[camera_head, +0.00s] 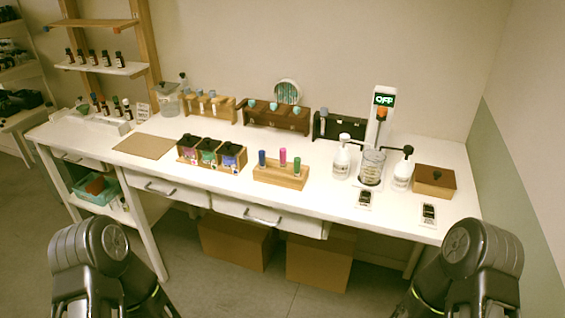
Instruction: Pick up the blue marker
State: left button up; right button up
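The blue marker (262,158) stands upright at the left end of a small wooden holder (280,178) near the front middle of the white table. A pink marker (283,157) and a green marker (297,165) stand in the same holder, to its right. My two arms show at the bottom left and bottom right corners, in front of the table and well apart from the holder. Their fingertips are not visible, so I see neither gripper's opening.
Left of the holder are boxes with dark lids (209,154) and a brown mat (146,146). To the right stand white pump bottles (342,160) around a glass beaker (371,166), and a wooden box (434,182). Bare white tabletop (320,200) lies front right of the holder.

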aim_at(262, 157)
jog(key=i+j+z, duration=0.4)
jog(key=j+z, duration=0.15)
jog(key=i+j+z, duration=0.1)
jog(key=j+z, duration=0.2)
jog(key=j, duration=0.2)
jog(key=k+j+z, duration=0.7)
jog(key=k+z, duration=0.3)
jog(key=i+j, duration=0.05)
